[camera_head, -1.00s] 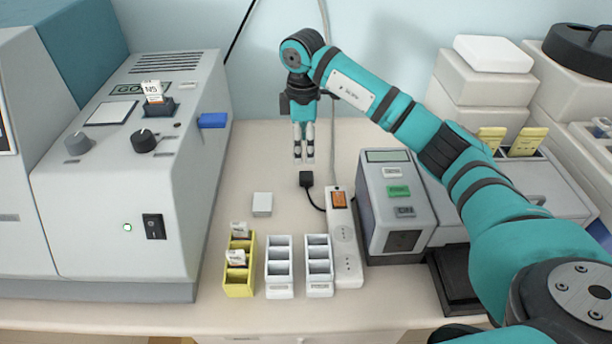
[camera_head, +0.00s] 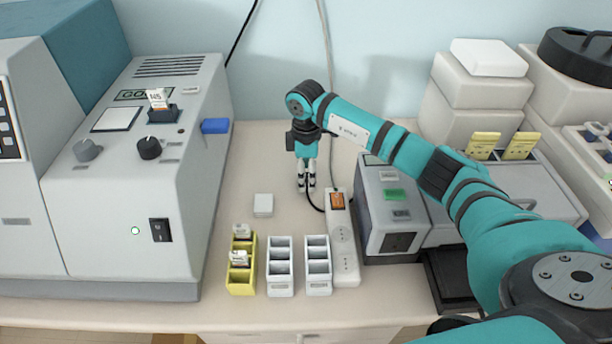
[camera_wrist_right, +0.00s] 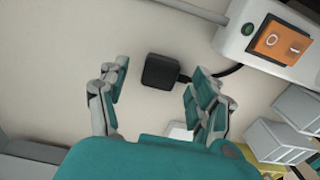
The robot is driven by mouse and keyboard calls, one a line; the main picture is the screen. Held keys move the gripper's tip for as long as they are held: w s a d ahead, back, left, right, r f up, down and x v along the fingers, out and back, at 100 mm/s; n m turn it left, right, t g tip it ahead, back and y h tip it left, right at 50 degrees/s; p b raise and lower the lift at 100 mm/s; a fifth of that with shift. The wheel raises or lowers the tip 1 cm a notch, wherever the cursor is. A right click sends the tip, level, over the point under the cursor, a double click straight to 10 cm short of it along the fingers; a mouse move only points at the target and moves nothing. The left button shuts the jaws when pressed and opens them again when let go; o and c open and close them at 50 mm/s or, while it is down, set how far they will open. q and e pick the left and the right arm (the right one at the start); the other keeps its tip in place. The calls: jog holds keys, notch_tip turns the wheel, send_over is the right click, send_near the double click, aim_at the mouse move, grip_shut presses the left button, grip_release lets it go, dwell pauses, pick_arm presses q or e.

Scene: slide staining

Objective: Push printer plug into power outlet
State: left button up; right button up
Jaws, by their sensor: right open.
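The black plug (camera_wrist_right: 160,71) lies on the bench at the end of its dark cable (camera_wrist_right: 226,70). In the head view my right gripper hides the plug, and only a bit of cable (camera_head: 315,204) shows. The white power strip (camera_head: 344,250), with sockets and an orange rocker switch (camera_head: 337,200), lies just right of the gripper. It also shows in the wrist view (camera_wrist_right: 234,36). My right gripper (camera_head: 306,188) points down over the plug. In the wrist view its open fingers (camera_wrist_right: 155,88) stand on both sides of the plug, without visible contact. My left gripper is out of view.
Yellow (camera_head: 240,279) and white slide racks (camera_head: 280,286) stand in front, beside the strip. A small white block (camera_head: 263,205) lies left of the gripper. The grey printer-like box (camera_head: 388,215) stands close right, and a large grey machine (camera_head: 120,215) fills the left.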

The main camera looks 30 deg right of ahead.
jog(key=shift+f, duration=0.55)
jog(key=c, duration=1.2)
jog(key=shift+o, duration=0.2)
notch_tip(320, 180, up, 10)
jog(key=b, duration=0.2)
